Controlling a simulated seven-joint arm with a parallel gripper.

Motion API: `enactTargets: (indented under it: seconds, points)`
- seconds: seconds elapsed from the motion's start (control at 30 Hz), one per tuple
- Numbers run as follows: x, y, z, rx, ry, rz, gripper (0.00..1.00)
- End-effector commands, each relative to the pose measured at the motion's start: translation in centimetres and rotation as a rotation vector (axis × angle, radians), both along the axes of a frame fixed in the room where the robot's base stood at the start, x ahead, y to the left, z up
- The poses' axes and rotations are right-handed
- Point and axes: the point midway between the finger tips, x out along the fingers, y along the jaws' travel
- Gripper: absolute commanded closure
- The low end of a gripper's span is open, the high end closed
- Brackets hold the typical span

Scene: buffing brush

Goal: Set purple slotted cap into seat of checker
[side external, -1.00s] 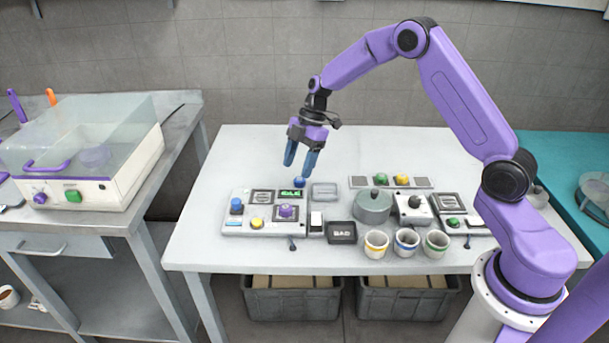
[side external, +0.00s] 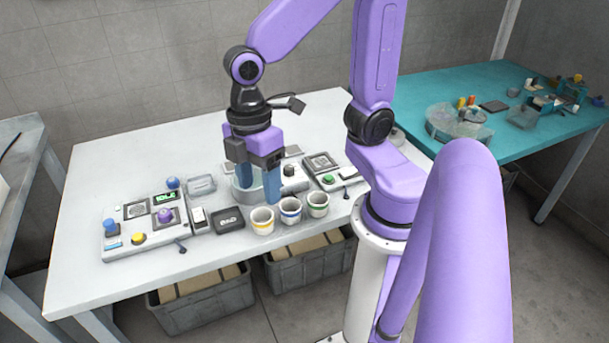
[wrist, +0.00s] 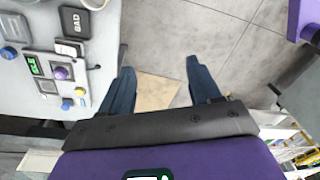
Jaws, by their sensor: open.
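The purple slotted cap (side external: 165,215) is on the dark square seat of the checker (side external: 120,248), a pale panel with a green IDLE display (side external: 165,198). Whether it is fully down in the seat, or has its slot aligned, I cannot tell. The cap also shows in the wrist view (wrist: 61,73), left of my fingers. My gripper (side external: 259,192) is open with its blue fingers pointing down, well right of the checker, in front of a round grey pot (side external: 240,190). In the wrist view nothing is between the fingers (wrist: 158,68); floor and a tan patch show beyond.
Three cups with yellow (side external: 262,220), blue (side external: 290,210) and green (side external: 317,204) bands stand near the table's front edge. A dark BAD pad (side external: 228,220) lies beside the checker. A second panel (side external: 335,178) is at right. The table's left part is clear.

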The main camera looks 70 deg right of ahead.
Motion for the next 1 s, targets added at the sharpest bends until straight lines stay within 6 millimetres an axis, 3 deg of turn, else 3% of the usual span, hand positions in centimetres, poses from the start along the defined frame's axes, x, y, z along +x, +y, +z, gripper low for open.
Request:
enactTargets:
  seconds: [0.03, 0.1, 0.3, 1.0]
  points:
    - [-1.9, -0.8, 0.2, -0.01, -0.015, -0.014, 0.38]
    - [-3.9, -1.9, 0.1, -0.025, -0.031, -0.045, 0.38]
    - [-6.7, -3.9, -0.3, -0.043, -0.061, -0.105, 0.38]
    - [-7.0, -4.2, -0.3, -0.046, -0.065, -0.118, 0.38]
